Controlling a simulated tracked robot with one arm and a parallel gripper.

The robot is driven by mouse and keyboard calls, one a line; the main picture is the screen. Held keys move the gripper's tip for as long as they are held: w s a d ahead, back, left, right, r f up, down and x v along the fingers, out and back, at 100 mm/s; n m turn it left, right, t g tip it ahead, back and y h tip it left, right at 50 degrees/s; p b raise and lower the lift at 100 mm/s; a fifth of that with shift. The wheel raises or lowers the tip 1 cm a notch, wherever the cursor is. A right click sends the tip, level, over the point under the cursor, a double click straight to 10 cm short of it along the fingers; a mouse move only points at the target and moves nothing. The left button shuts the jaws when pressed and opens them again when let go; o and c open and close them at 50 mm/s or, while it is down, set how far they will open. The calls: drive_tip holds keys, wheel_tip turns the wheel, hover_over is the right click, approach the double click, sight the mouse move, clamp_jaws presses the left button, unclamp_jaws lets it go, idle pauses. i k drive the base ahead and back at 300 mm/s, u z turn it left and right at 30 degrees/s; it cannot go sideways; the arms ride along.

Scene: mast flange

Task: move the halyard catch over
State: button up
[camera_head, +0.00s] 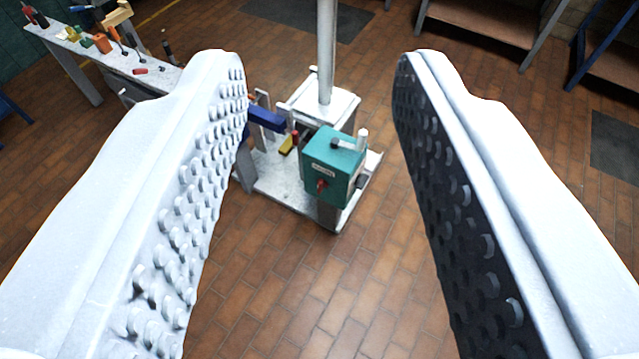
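My gripper (318,85) is open, with its two pale, studded fingers wide apart and nothing between them. Beyond and below the fingers stands the mast (326,50), a grey pole rising from a white block on a pale base plate. A teal box (334,165) with a small label, a red knob, a black part and a whitish upright peg on it is mounted at the front of the base. I cannot tell for sure which part is the halyard catch.
A bench (150,75) with several tools stands at the upper left. Shelves (490,25) and a blue frame stand at the upper right. Dark mats lie at the back and the right edge. The brick-tiled floor in front of the base is clear.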

sight(321, 184)
drive_tip(key=k, duration=0.5)
drive_tip(key=z, duration=0.3)
drive_tip(key=i, duration=1.4)
drive_tip(key=z, duration=0.05)
